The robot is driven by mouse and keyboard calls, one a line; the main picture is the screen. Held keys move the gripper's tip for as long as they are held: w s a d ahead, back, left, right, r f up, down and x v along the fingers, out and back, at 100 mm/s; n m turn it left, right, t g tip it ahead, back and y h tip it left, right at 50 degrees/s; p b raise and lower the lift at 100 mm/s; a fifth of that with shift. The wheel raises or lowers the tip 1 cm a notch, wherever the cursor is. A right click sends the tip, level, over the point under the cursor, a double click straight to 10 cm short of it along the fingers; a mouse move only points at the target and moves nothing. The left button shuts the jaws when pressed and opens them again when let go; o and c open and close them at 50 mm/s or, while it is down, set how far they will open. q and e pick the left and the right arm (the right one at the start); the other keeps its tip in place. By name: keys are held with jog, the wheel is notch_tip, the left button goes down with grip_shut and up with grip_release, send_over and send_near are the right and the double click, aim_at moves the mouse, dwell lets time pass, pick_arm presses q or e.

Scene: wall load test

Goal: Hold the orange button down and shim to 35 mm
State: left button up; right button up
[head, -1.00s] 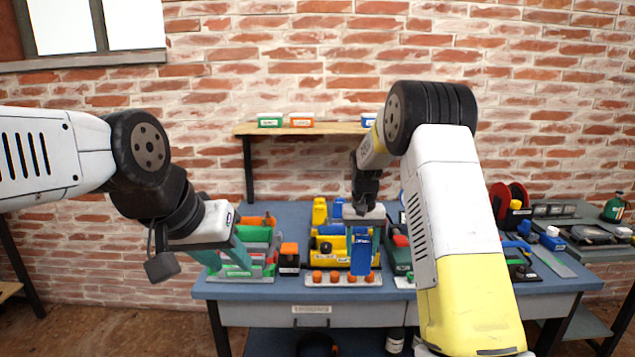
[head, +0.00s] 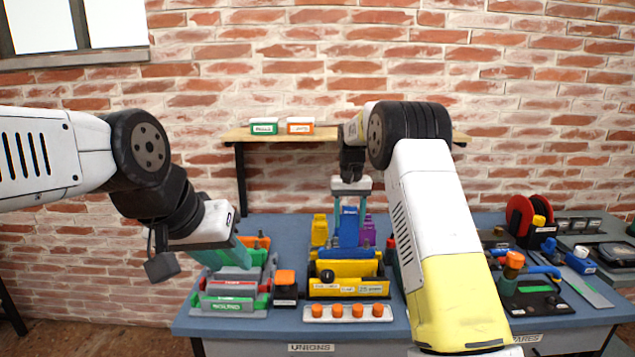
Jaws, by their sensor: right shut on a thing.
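My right gripper (head: 349,194) is shut on a blue upright block (head: 348,226) and holds it at the back of the yellow tray (head: 358,268). I cannot tell whether the block touches anything below. My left gripper (head: 226,260) hangs with its teal fingers apart over the green rack (head: 228,308) at the left, seemingly empty. An orange button (head: 285,276) tops a black block beside the rack. Several orange knobs (head: 337,311) stand on a white strip at the front. Another orange knob (head: 514,260) tops a green device at the right. I cannot tell which is the task's button.
A wooden shelf (head: 344,135) on the wall bears a green box (head: 264,126) and an orange box (head: 300,126). Yellow bottles (head: 320,230) and a purple bottle (head: 369,231) stand behind the tray. A red reel (head: 520,218) stands at the right. My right arm hides part of the bench.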

jog(key=shift+f, duration=2.05)
